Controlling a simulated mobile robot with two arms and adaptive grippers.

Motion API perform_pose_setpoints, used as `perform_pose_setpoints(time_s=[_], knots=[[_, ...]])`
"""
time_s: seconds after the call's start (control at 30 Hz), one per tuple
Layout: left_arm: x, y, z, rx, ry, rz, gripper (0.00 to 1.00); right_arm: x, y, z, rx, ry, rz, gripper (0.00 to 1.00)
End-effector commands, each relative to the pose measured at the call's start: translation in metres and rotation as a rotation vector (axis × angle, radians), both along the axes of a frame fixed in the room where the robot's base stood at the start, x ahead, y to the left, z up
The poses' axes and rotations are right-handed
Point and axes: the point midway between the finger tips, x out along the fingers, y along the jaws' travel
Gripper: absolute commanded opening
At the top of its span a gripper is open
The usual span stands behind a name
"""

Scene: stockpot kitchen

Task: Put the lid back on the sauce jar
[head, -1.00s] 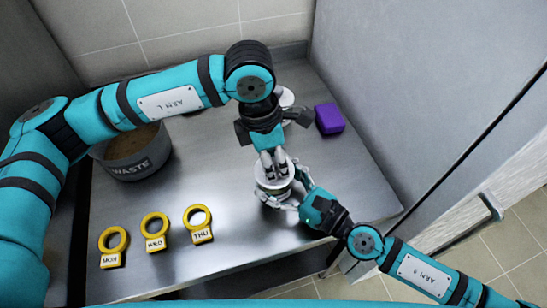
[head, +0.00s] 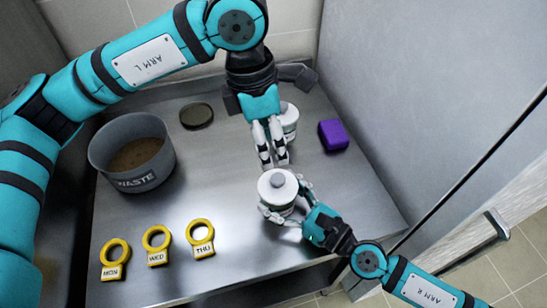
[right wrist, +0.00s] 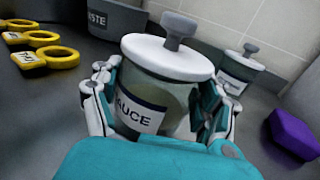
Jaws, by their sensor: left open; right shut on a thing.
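The sauce jar (right wrist: 150,100) is a greenish jar with a "SAUCE" label, upright on the steel counter. Its white lid (head: 278,186) with a grey knob sits on top of the jar; it also shows in the right wrist view (right wrist: 168,58), looking level or nearly so on the rim. My right gripper (head: 283,212) is shut around the jar's body, with fingers on both sides in the right wrist view (right wrist: 160,105). My left gripper (head: 273,163) is open and empty, above and behind the lid, apart from the knob.
A grey waste bin (head: 130,180) stands at the left, and a dark round disc (head: 196,116) lies behind. A second white-lidded jar (head: 289,118) and a purple block (head: 333,135) are at the back right. Yellow day-labelled rings (head: 157,243) lie front left. A wall bounds the right side.

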Motion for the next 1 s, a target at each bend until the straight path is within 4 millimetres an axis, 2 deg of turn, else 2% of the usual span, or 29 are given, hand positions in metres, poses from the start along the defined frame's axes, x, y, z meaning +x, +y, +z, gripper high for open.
perform_pose_setpoints(time_s=[0.17,0.47,0.5,0.67,1.0], knots=[[0.0,0.002,0.015,-0.001,0.0,-0.001,0.5,0.0,0.0,0.0,0.001,0.001,0.001,0.18],[0.0,0.002,0.016,0.0,0.0,-0.001,0.5,0.0,0.0,0.0,0.001,0.001,0.001,0.18],[0.0,0.002,0.016,0.0,0.0,-0.001,0.5,0.0,0.0,0.0,0.001,0.001,0.001,0.81],[0.0,0.002,0.016,0.0,0.0,-0.001,0.5,0.0,0.0,0.0,0.001,0.001,0.0,1.0],[0.0,0.002,0.016,0.0,0.001,-0.001,0.5,-0.002,-0.003,-0.001,-0.004,0.0,0.001,1.0]])
